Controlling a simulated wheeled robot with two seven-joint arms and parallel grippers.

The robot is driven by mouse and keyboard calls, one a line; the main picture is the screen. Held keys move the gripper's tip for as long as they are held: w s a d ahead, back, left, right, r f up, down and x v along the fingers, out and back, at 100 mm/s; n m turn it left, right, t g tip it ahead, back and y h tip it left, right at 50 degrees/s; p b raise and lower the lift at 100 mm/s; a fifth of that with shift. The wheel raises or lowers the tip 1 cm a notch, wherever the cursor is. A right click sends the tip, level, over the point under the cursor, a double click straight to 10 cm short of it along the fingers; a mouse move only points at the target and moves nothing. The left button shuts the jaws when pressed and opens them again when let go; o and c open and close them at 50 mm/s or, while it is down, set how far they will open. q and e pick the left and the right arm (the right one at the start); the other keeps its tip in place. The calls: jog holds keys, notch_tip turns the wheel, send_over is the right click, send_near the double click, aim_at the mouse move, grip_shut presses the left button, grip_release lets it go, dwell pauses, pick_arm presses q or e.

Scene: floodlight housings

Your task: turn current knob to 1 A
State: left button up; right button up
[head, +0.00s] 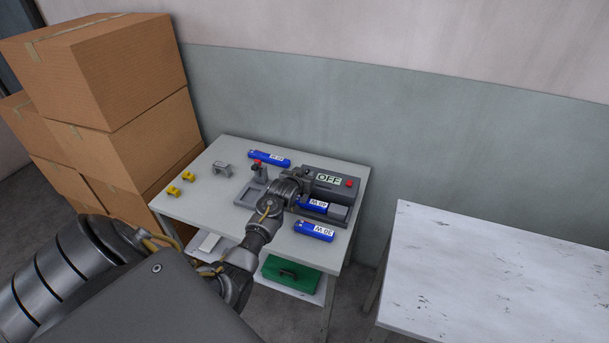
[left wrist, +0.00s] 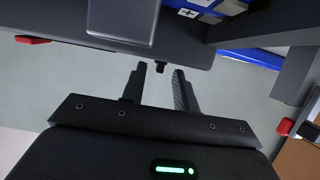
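The grey test unit (head: 335,182) stands on the light table, with a display reading OFF (head: 328,179) and a red button (head: 349,183). A blue housing with a white label (head: 313,204) lies in its front part. My left gripper (head: 300,182) is at the unit's left end, and its fingers are hard to make out there. In the left wrist view the two fingers (left wrist: 159,84) are apart with nothing between them. A small dark knob-like stub (left wrist: 160,67) sticks out of the unit's edge just beyond the fingertips. Its setting cannot be read. My right gripper is not in view.
Two other blue housings lie on the table (head: 225,154), one at the back (head: 270,158) and one at the front right (head: 314,231). A grey fixture (head: 250,193), a grey bracket (head: 222,169) and yellow parts (head: 173,190) stand left. Cardboard boxes (head: 110,70) are stacked beside.

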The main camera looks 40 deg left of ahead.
pick_arm(q)
grip_shut()
jog(key=shift+a, duration=0.1)
dwell(0.4)
jog(key=shift+s+a+m+h, duration=0.1)
jog(key=shift+a+m+h, duration=0.1)
jog(key=shift+m+h, duration=0.35)
jog(key=shift+a+m+h, duration=0.15)
jog(key=shift+m+h, duration=0.3)
jog(key=shift+h, duration=0.2)
jog(key=m+h+b, duration=0.2)
jog(key=shift+a+f+t+h, duration=0.2)
jog(key=shift+a+t+h, duration=0.1)
jog(key=shift+a+h, duration=0.1)
jog(key=m+h+b, duration=0.2)
jog(key=b, duration=0.1)
jog(key=m+g+h+b, duration=0.1)
jog(key=m+h+b, duration=0.1)
jog(key=b, duration=0.1)
jog(key=shift+a+f+b, duration=0.1)
jog(key=shift+a+b, duration=0.3)
jog(key=shift+r+m+h+b, duration=0.25)
jog(key=shift+m+h+b, duration=0.25)
jog(key=shift+b, duration=0.25)
jog(key=shift+w, duration=0.2)
